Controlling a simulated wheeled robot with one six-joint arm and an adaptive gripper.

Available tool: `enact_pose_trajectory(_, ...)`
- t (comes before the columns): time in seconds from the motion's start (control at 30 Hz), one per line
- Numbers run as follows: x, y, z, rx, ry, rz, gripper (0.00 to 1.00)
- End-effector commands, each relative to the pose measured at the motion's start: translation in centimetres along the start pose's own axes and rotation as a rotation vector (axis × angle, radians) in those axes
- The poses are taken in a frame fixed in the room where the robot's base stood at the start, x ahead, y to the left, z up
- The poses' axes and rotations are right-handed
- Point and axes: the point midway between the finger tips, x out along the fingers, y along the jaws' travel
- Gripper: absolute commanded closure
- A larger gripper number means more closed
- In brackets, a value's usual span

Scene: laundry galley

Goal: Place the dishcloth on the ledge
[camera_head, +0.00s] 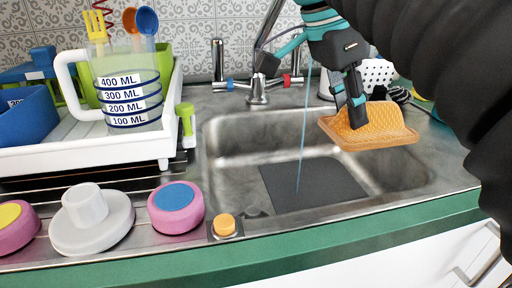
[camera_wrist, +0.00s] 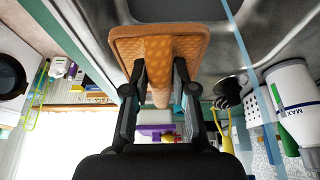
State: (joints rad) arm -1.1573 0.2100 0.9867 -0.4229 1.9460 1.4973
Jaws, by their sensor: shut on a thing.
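The orange dishcloth (camera_head: 388,122) hangs in the air over the right part of the sink. It has a waffle-like texture and a folded, raised middle. My gripper (camera_head: 355,104) is shut on the dishcloth, with its fingers on the raised fold. In the wrist view the dishcloth (camera_wrist: 135,49) spreads out beyond my gripper (camera_wrist: 160,68), with the fold between the two fingertips. No separate ledge stands out clearly; the steel sink surround (camera_head: 275,222) has a flat rim in front of the basin.
The sink basin (camera_head: 235,165) has a dark mat (camera_head: 310,183) in it. A tap (camera_head: 257,88) stands behind. A white dish rack (camera_head: 90,153) with a measuring jug (camera_head: 128,88) is at left. Several round items, including a pink-and-blue one (camera_head: 176,207), line the front left.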

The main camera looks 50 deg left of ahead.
Motion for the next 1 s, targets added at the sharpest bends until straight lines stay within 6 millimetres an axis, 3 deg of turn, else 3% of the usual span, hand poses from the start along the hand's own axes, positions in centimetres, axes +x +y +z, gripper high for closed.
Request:
enact_pose_trajectory(0.4,0.0,0.0,-0.1,0.001,0.0,0.0,1.0)
enact_pose_trajectory(0.57,0.2,0.3,-1.5,0.004,-0.003,0.0,1.0)
enact_pose_trajectory(0.77,0.9,1.8,-6.6,0.011,-0.012,0.003,1.0)
enact_pose_trajectory(1.0,1.8,5.6,-14.8,0.012,-0.019,0.001,1.0)
